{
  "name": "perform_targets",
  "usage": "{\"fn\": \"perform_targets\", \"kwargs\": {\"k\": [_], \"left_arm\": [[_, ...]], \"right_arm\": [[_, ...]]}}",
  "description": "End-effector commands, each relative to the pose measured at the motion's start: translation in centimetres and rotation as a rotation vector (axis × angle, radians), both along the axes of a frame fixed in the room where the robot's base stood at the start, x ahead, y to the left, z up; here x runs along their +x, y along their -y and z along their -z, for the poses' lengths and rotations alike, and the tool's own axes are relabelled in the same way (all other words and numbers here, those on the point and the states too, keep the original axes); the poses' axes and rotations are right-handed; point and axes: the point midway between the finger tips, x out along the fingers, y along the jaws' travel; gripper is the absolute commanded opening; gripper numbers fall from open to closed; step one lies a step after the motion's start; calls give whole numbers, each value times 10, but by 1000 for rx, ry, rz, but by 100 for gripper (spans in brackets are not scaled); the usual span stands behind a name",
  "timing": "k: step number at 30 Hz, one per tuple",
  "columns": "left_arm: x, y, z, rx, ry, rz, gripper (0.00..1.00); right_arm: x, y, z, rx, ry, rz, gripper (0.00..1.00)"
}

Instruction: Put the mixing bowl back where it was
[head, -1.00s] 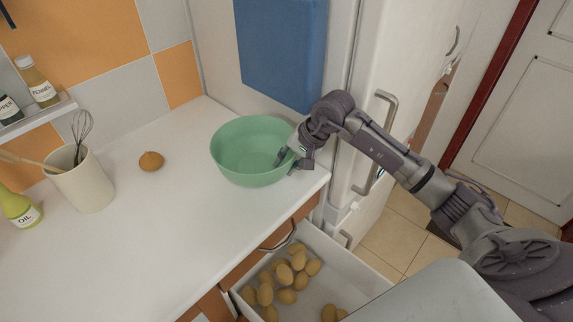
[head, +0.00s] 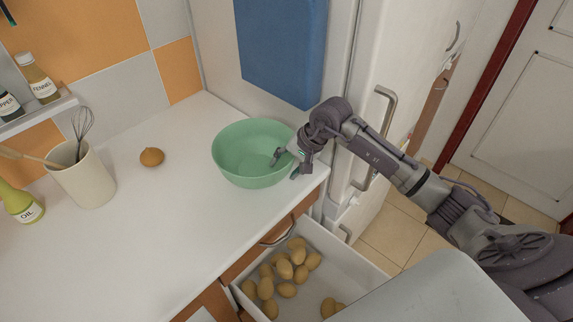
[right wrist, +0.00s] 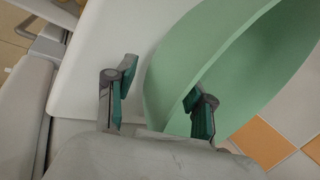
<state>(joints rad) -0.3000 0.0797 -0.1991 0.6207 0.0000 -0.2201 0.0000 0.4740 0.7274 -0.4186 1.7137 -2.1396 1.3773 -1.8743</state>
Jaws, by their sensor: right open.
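The green mixing bowl (head: 238,160) stands upright and empty on the white counter near its right end. My right gripper (head: 286,165) is at the bowl's right rim, with its jaws apart. In the right wrist view, the fingers (right wrist: 160,100) straddle the bowl wall (right wrist: 165,85): one finger is inside the bowl and the other is outside. A gap shows between the outside finger and the wall. My left gripper is not in view.
An open drawer (head: 345,262) with several potatoes juts out below the counter. A brown onion-like item (head: 152,157) and a utensil crock (head: 85,182) stand to the left. The fridge (head: 362,120) is close on the right. The front middle of the counter is clear.

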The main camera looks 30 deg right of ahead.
Motion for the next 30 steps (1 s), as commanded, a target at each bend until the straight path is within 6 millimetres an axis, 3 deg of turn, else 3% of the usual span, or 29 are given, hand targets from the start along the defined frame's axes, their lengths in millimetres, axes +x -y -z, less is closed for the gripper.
{"fn": "perform_targets", "kwargs": {"k": [5,21,30], "left_arm": [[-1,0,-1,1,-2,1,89],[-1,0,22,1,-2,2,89],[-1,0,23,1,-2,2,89]], "right_arm": [[-2,3,-8,-2,3,1,53],[-37,35,-98,-1,3,1,53],[-42,38,-109,1,-1,0,53]]}}
